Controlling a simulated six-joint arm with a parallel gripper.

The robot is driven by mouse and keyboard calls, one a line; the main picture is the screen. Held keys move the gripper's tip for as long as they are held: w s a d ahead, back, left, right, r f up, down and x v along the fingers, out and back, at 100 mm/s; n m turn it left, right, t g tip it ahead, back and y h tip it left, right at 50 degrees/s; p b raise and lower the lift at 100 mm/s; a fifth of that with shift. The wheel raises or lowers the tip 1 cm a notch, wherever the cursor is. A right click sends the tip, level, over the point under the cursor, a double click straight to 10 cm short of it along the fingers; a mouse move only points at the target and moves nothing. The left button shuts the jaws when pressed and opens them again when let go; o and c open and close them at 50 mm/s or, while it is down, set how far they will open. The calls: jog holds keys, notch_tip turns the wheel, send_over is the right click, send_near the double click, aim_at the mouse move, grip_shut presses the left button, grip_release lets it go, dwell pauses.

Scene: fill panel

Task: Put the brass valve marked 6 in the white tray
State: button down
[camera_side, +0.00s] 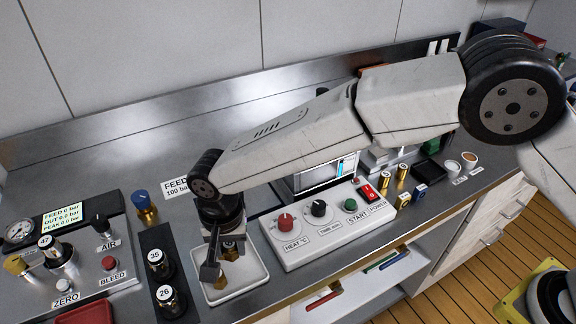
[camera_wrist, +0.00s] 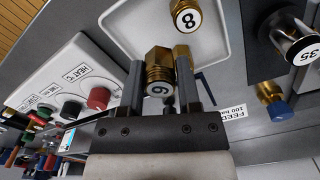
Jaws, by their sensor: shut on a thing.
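My gripper (camera_side: 222,262) points down over the white tray (camera_side: 254,281). In the wrist view my gripper (camera_wrist: 160,72) is shut on a brass valve (camera_wrist: 158,62), whose round end label reads as 6. The held valve (camera_side: 231,250) shows partly behind a finger in the side view. The tray (camera_wrist: 128,17) fills the top of the wrist view. Another brass valve, marked 8 (camera_wrist: 187,17), lies in it. The gap between the held valve and the tray floor is hard to judge.
A white control box (camera_side: 328,228) with knobs stands right of the tray. A dark block with parts marked 35 (camera_side: 155,259) and 26 (camera_side: 165,296) stands left. A blue-capped brass fitting (camera_side: 143,204) stands behind. Several small brass parts (camera_side: 387,179) stand further right.

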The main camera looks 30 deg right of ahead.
aim_at(229, 266)
jog(key=shift+w+a+f, duration=0.3)
jog(key=shift+w+f, duration=0.1)
jog(key=shift+f, duration=0.15)
jog(key=shift+w+a+f, duration=0.15)
jog(key=shift+w+f, duration=0.05)
jog(key=shift+f, duration=1.65)
jog(key=shift+f, duration=0.15)
jog(key=shift+c, duration=1.5)
grip_release()
notch_tip(229, 266, up, 12)
jog(key=shift+r, duration=0.2)
